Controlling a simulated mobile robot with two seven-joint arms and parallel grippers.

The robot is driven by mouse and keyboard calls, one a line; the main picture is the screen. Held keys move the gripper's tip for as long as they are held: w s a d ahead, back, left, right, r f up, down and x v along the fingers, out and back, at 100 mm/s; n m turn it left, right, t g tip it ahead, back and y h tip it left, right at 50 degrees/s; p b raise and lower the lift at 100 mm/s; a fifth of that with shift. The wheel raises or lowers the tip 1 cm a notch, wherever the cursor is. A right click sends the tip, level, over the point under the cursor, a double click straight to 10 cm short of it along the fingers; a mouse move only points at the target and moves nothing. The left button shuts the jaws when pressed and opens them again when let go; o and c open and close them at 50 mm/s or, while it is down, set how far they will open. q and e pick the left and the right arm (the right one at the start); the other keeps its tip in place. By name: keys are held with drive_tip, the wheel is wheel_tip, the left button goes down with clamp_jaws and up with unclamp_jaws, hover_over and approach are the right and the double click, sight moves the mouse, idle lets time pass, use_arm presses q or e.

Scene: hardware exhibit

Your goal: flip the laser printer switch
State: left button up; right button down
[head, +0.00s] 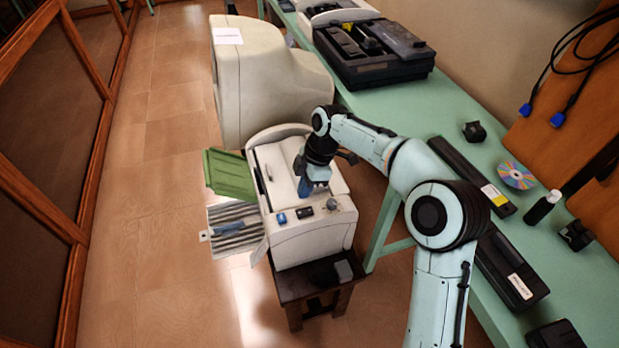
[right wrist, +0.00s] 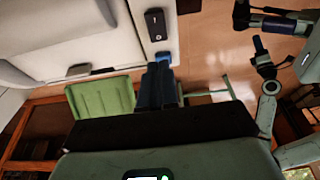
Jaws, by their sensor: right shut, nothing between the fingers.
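The laser printer (head: 290,165) is a white box with a green tray (head: 230,174) on its left side. A small blue switch (head: 282,218) sits on its front top edge, left of a dark display (head: 304,213) and a round dark knob (head: 331,204). My right gripper (head: 304,190) is shut and empty, pointing down over the printer top, behind and right of the switch. In the right wrist view its dark fingers (right wrist: 158,82) end close to the blue switch (right wrist: 163,57); the head view shows them apart. A dark jaw-like end on my other arm shows small there, its state unclear.
The printer stands on a dark stool (head: 293,312). Behind it is a beige monitor (head: 270,75). A green table (head: 400,95) on the right bears dark cartridges, a disc (head: 516,175) and small items.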

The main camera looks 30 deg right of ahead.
sight(301, 213)
drive_tip(key=x, duration=0.4)
drive_tip(key=d+x, duration=0.1)
drive_tip(key=x, duration=0.1)
drive_tip(key=shift+s+f, duration=0.1)
drive_tip(key=shift+f, duration=0.4)
drive_tip(key=shift+a+f, duration=0.1)
drive_tip(key=shift+a, duration=0.05)
drive_tip(key=shift+f, duration=0.15)
drive_tip(key=shift+s, duration=0.1)
drive_tip(key=shift+s+d, duration=0.1)
drive_tip(key=shift+d, duration=0.8)
